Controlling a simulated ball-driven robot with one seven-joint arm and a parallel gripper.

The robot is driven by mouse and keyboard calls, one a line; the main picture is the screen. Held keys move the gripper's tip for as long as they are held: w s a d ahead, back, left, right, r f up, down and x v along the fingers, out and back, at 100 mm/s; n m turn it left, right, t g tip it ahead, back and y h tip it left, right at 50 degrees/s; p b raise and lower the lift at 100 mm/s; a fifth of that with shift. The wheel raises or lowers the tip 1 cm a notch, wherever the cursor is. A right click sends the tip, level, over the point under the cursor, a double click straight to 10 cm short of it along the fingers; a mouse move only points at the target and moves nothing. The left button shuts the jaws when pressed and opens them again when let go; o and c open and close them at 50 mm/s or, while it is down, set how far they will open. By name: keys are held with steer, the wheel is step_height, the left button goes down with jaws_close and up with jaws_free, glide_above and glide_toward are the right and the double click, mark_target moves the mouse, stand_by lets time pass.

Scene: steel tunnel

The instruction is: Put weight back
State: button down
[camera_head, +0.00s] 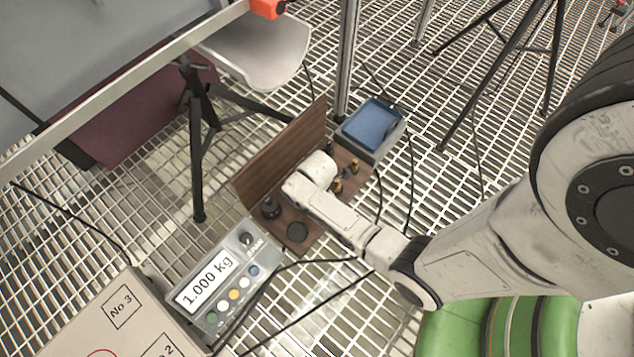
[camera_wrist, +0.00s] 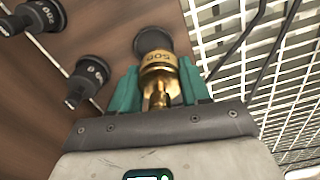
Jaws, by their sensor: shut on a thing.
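My gripper (camera_wrist: 156,82) has teal fingers shut around a brass weight (camera_wrist: 160,62) in the wrist view. The weight carries upside-down digits that look like 50 or 500. Its far end meets a dark round spot (camera_wrist: 152,40) on the wooden weight box; I cannot tell whether it is seated there or just above. Dark weights (camera_wrist: 90,72) stand in the box to the left. In the head view my wrist covers part of the box (camera_head: 312,235), whose wooden lid (camera_head: 285,150) stands open. Small brass weights (camera_head: 337,187) show beside my wrist; the fingertips are hidden.
A scale display (camera_head: 215,280) reading 1.000 kg is in front of the box. A blue-topped unit (camera_head: 370,125) is behind it. A cardboard box (camera_head: 120,320) is at lower left. Cables, tripod legs (camera_head: 197,160) and a metal post (camera_head: 347,60) stand around on the steel grating.

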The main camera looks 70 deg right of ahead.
steer(key=shift+w+d+f+b, duration=0.2)
steer(key=shift+d+f+b, duration=0.1)
steer(key=shift+f, duration=0.1)
step_height(320, 180, down, 3)
steer(key=shift+w+d+f+b, duration=0.1)
steer(key=shift+d+f+b, duration=0.1)
steer(key=shift+b, duration=0.9)
steer(key=shift+r, duration=0.1)
steer(key=c, duration=0.5)
jaws_free()
steer(key=shift+a, duration=0.1)
